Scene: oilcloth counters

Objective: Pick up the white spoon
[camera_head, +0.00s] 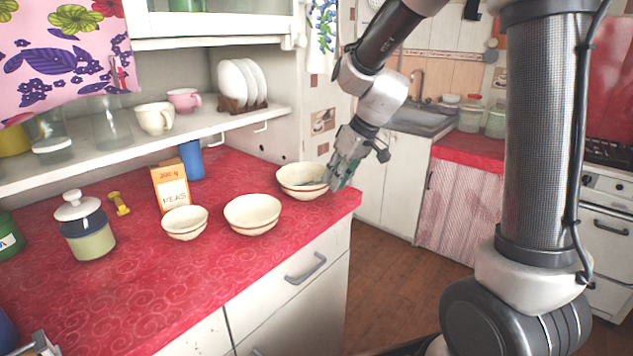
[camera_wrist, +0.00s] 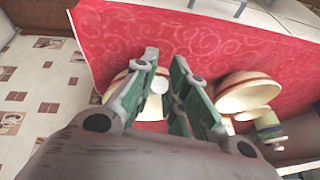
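My gripper (camera_head: 341,172) is over the right side of a cream bowl (camera_head: 302,174) near the counter's right corner. In the wrist view my gripper (camera_wrist: 165,58) points down with its two fingers apart, over the same bowl (camera_wrist: 118,82). A small pale piece (camera_wrist: 160,85) shows between the fingers. It may be part of the white spoon, but I cannot tell for sure. In the head view a thin greyish shape (camera_head: 309,183) lies inside that bowl beside the fingers, too small to name surely. The fingers hide part of the bowl. I cannot see whether they touch anything.
Two more cream bowls (camera_head: 252,214) (camera_head: 185,222) stand to the left on the red counter (camera_head: 200,285). Behind them are a peas box (camera_head: 171,187) and a blue cup (camera_head: 191,160). A lidded jar (camera_head: 86,228) stands farther left. A shelf (camera_head: 205,122) runs above.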

